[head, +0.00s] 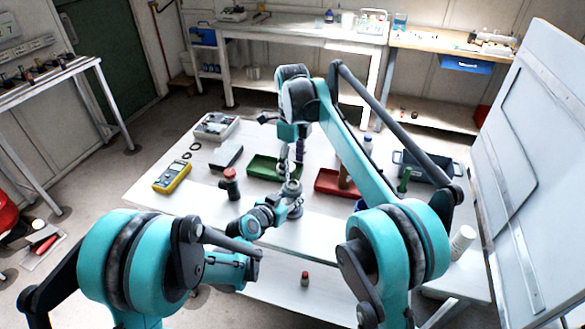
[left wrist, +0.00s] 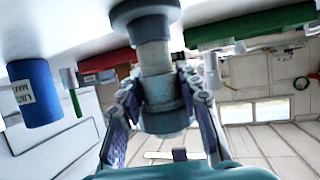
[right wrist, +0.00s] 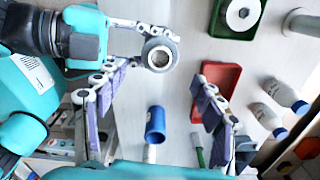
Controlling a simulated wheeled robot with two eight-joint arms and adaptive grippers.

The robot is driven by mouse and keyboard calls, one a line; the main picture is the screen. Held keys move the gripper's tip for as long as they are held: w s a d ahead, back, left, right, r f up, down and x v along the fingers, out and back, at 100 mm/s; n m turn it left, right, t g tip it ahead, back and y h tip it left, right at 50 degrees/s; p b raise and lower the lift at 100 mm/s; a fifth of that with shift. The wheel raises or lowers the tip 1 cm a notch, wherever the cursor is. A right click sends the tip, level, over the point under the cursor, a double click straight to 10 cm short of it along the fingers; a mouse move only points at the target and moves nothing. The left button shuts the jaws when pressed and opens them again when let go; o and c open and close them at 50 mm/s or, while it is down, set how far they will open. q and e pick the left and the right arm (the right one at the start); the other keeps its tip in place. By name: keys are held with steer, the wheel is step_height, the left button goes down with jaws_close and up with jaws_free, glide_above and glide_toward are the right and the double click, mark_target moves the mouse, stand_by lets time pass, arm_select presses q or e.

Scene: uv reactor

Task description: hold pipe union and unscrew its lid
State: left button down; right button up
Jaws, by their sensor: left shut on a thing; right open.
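The grey metal pipe union (head: 293,188) stands on the white table at the middle of the head view. In the left wrist view the union (left wrist: 155,56) shows a wide flange, a paler neck and a thick collar. My left gripper (head: 284,209) is shut on the union, with its fingers on both sides of the collar in the left wrist view (left wrist: 164,100). My right gripper (head: 290,172) is above the union, open and empty. In the right wrist view the union's round top (right wrist: 160,55) lies near the gap between the right fingertips (right wrist: 163,76). I cannot make out a separate lid.
A green tray (head: 252,164) and a red tray (head: 322,187) lie behind the union. A dark red-capped bottle (head: 230,185) and a yellow meter (head: 172,177) are at left. The table's front strip is mostly clear.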

mark_target(293, 183)
steer(key=shift+m, duration=1.1)
steer(key=shift+f, duration=0.25)
step_height(293, 183, down, 8)
steer(key=shift+r, duration=0.2)
steer(key=c, duration=1.2)
